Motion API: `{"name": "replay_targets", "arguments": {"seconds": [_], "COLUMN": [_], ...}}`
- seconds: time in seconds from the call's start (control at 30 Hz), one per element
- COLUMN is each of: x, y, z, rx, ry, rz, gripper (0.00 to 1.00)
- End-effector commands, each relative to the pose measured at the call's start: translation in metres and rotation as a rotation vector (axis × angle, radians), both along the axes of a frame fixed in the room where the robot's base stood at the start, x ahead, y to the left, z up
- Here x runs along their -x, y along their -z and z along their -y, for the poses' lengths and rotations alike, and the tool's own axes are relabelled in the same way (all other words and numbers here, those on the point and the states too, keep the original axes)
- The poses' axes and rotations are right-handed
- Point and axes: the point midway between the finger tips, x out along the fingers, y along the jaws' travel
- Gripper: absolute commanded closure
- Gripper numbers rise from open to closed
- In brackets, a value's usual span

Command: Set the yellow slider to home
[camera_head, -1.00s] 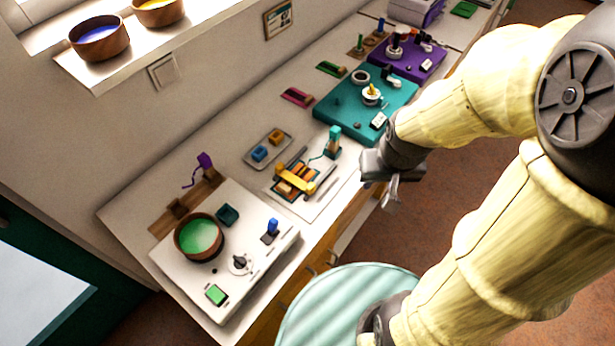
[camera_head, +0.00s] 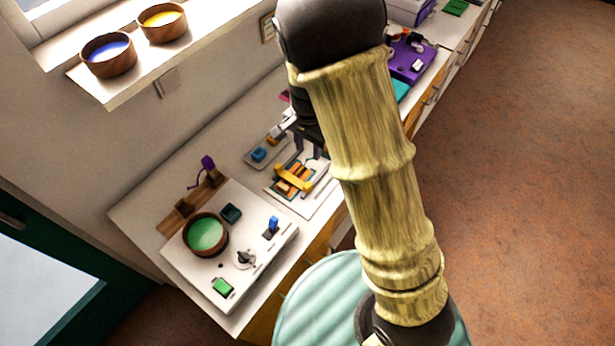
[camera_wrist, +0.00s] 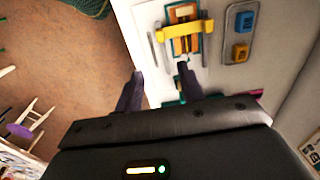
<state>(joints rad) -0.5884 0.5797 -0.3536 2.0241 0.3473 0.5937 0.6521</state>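The only yellow piece I see on a board now is a bar-shaped one (camera_head: 293,179), which I take for the yellow slider. It lies across orange strips in a teal-edged frame on a pale board (camera_head: 318,203). In the wrist view the yellow bar (camera_wrist: 187,30) is at the top, beyond my fingertips. My gripper (camera_wrist: 160,75) is open and empty, its two dark fingers apart. In the head view my gripper (camera_head: 308,146) hangs just behind the yellow bar, apart from it. My arm hides most of the teal board. No home mark can be made out.
A tray with blue and orange blocks (camera_wrist: 241,35) lies beside the board. A striped round stool (camera_head: 310,300) stands before the counter. A purple board (camera_head: 412,60) is farther back.

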Motion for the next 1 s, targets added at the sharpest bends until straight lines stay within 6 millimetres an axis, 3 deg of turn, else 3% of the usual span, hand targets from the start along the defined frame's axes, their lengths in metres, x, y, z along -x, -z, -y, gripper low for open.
{"name": "replay_targets", "arguments": {"seconds": [0.47, 0.67, 1.0], "x": [-0.001, 0.000, 0.000], "y": [0.007, 0.032, 0.091], "z": [-0.001, -0.001, 0.000], "rx": [0.002, 0.003, 0.003], "ry": [0.009, 0.010, 0.010], "rz": [-0.003, -0.005, -0.006], "gripper": [0.61, 0.61, 0.61]}}
